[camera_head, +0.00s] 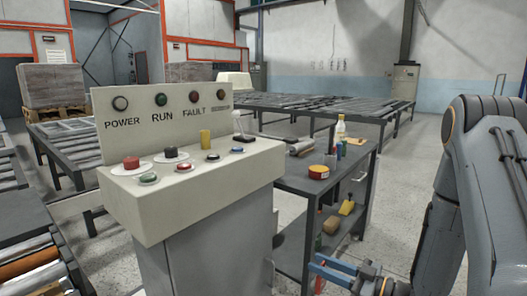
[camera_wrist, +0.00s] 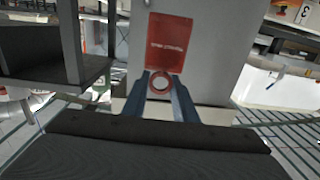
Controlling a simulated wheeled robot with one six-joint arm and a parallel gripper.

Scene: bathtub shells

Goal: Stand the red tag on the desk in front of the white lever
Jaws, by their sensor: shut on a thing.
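A red tag (camera_wrist: 169,43) with pale lettering shows in the wrist view. Its ring-shaped end (camera_wrist: 160,83) sits between the two blue fingers of my gripper (camera_wrist: 161,76), which is shut on it. In the head view my gripper (camera_head: 316,263) is low at the right, beside the side shelf unit and below the desk top. The tag is hard to make out there. The white lever (camera_head: 237,116) rises from the back right of the pale desk (camera_head: 215,174), far up and left of my gripper.
A dark shelf unit (camera_head: 345,170) at the desk's right carries a bottle (camera_head: 340,128), a red-yellow roll (camera_head: 319,172) and other items. The desk's front strip has some bare room.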

